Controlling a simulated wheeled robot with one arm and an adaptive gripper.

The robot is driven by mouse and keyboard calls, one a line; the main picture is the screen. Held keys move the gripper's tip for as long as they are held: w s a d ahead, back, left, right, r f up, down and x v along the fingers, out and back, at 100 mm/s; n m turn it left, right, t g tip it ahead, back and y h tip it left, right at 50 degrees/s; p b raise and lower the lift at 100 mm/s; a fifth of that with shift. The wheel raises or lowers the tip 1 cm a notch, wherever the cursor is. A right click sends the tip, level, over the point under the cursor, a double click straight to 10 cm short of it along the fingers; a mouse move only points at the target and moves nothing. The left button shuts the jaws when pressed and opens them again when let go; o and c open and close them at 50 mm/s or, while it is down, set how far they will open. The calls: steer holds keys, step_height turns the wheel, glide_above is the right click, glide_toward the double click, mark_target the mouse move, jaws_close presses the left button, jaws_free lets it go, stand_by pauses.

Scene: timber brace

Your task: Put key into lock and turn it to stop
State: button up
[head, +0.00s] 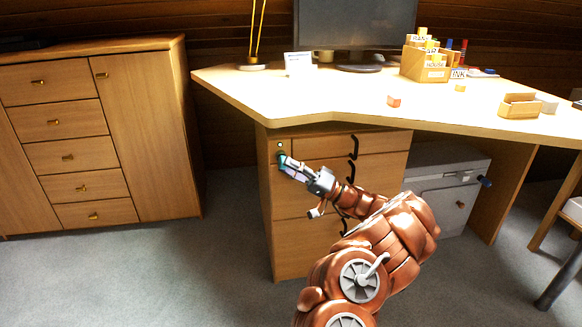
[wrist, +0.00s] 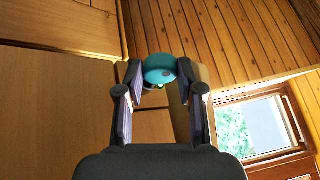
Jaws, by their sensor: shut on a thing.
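My gripper (head: 284,160) is at the upper left corner of the desk's drawer unit (head: 290,245), close to its front. In the wrist view my gripper (wrist: 160,92) is shut on a round teal key head (wrist: 160,68), held between the fingertips. The key's shaft is mostly hidden behind its head. In the head view a small round brass lock (head: 280,145) shows on the drawer unit's front, just above the fingertips. I cannot tell whether the key is in a lock.
The desk top (head: 330,105) overhangs just above my gripper. A wooden cabinet (head: 150,140) stands to the left, with free carpet (head: 225,240) between. Black drawer handles (head: 353,147) stick out right of the gripper. A grey cabinet (head: 450,180) stands under the desk.

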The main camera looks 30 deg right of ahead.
steer(key=shift+a+m+t, duration=0.1)
steer(key=shift+m+t, duration=0.3)
steer(key=shift+t, duration=0.4)
steer(key=o, duration=1.2)
steer(key=shift+f, duration=0.1)
steer(key=n+g+h, duration=0.1)
steer(key=r+n+g+p, duration=0.1)
steer(key=g, duration=0.1)
steer(key=shift+s+g+h+p, duration=0.3)
steer(key=shift+s+h, duration=0.05)
steer(key=shift+h, duration=0.05)
steer(key=shift+s, duration=0.1)
